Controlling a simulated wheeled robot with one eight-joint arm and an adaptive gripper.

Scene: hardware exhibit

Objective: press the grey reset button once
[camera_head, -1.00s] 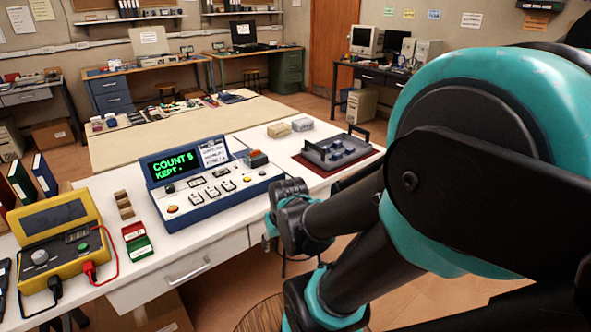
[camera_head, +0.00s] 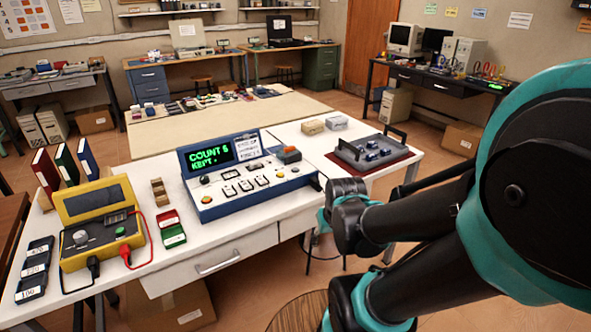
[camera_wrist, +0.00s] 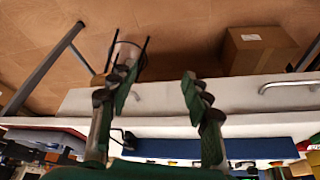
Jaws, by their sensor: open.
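A blue console (camera_head: 240,205) with a sloped panel stands on the white table. Its dark screen (camera_head: 207,156) reads COUNT 5 and KEPT in green. Several small buttons and pale keys (camera_head: 246,185) cover its panel; I cannot tell which is the grey reset button. The console's blue side also shows low in the wrist view (camera_wrist: 262,149). My gripper (camera_wrist: 157,92) is open and empty, its two fingers apart over the table's front edge. In the head view my wrist is right of the console, apart from it; the fingertips are not clear there.
A yellow meter (camera_head: 98,240) with red and black leads stands left of the console. Red and green small trays (camera_head: 172,228) lie between them. A grey fixture on a red mat (camera_head: 372,151) is at the right. Bare white tabletop (camera_head: 215,243) lies before the console.

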